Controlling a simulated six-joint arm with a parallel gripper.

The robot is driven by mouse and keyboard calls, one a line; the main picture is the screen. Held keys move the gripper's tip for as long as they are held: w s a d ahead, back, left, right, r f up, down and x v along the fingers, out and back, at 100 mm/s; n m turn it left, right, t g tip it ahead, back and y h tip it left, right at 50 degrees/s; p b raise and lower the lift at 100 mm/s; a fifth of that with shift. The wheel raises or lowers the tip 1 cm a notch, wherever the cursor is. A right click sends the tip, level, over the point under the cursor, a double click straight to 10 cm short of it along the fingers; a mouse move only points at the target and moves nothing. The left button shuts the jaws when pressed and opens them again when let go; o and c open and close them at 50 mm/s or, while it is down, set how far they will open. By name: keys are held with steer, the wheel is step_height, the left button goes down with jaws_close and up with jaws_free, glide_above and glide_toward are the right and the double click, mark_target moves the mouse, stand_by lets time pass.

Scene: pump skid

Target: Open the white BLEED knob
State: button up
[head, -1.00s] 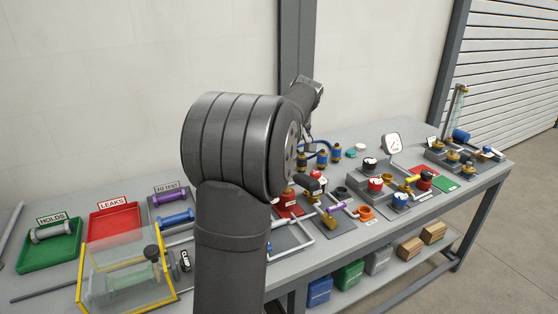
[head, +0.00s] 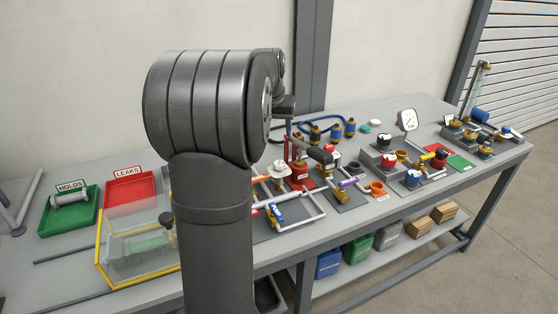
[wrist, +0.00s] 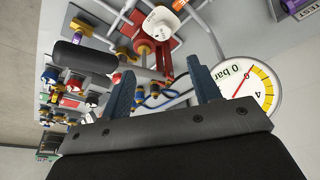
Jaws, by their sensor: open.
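A white knob with small dark lettering (wrist: 162,22) shows at the top of the wrist view, beyond my fingertips. I take it for the BLEED knob, but its lettering is too small to read. It seems to be the white knob (head: 277,168) beside the red pump (head: 299,173) in the head view. In the head view my arm hides most of the area around the gripper.
A round gauge (wrist: 243,90) with its red needle near 0 bar stands close to the right finger. A black cylindrical handle (wrist: 84,57) is left of the fingers. White pipes (head: 302,221), a green tray (head: 48,225) and a red tray (head: 130,190) lie on the bench.

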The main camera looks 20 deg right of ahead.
steer(key=a+m+h, duration=0.1)
steer(key=a+m, duration=0.1)
steer(key=m, duration=0.1)
glide_toward(279, 163)
steer(key=shift+m, duration=0.3)
steer(key=x, duration=0.8)
steer(key=shift+w+d+f, duration=0.1)
steer(key=shift+d+f, duration=0.05)
steer(key=shift+f, duration=0.15)
steer(key=c, duration=1)
